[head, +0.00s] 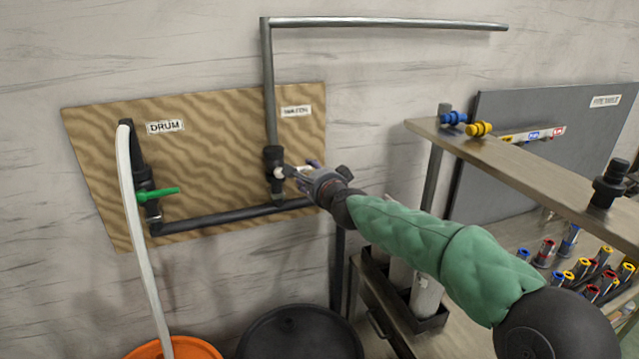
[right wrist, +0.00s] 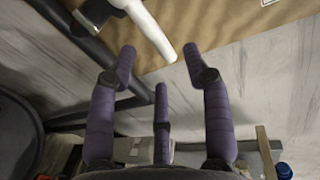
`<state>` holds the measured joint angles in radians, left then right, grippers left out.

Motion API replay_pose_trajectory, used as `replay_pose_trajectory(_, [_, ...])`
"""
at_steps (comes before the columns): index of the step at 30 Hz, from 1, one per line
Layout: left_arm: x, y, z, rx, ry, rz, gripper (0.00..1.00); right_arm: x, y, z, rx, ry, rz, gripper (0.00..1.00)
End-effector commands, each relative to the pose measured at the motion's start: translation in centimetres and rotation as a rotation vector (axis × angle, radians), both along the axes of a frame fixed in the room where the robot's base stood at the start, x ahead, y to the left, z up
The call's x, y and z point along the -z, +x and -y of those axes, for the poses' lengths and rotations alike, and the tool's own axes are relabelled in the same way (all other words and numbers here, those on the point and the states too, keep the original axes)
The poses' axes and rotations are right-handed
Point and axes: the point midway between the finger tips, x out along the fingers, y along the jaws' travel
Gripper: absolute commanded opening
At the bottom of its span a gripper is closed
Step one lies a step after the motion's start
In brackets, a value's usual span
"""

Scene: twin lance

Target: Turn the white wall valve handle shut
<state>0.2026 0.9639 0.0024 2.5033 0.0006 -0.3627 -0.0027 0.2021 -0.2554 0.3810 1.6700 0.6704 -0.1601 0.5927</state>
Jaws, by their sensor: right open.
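The white valve handle (head: 279,172) shows only as a small bit at the black water valve (head: 273,157) on the wall board, mostly hidden by my right gripper (head: 302,174). In the right wrist view, the white handle (right wrist: 150,31) slants down to the right, its free end just beyond the gap between my purple fingers (right wrist: 160,66). The fingers are spread open and empty. I see no clear contact with the handle. My left gripper is not in view.
A green-handled valve (head: 158,194) and white hose (head: 137,230) are left on the board (head: 205,150). A dark pipe (head: 225,216) runs below. An orange drum (head: 180,347) and black drum (head: 300,334) stand underneath. A shelf (head: 520,172) with fittings is at right.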

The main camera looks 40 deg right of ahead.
Motion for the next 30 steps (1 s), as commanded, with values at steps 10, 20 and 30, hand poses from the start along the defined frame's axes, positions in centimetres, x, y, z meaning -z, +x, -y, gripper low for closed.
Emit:
replay_pose_trajectory(10, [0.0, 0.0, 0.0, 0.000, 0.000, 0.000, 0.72, -1.2, -5.5, -1.4, 0.000, 0.002, 0.001, 0.50])
replay_pose_trajectory(20, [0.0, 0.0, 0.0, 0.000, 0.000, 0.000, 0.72, -1.3, -6.7, -1.8, -0.001, 0.000, -0.001, 0.50])
replay_pose_trajectory(30, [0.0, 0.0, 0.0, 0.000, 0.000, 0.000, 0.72, -1.3, -6.7, -1.7, -0.001, 0.001, -0.001, 0.50])
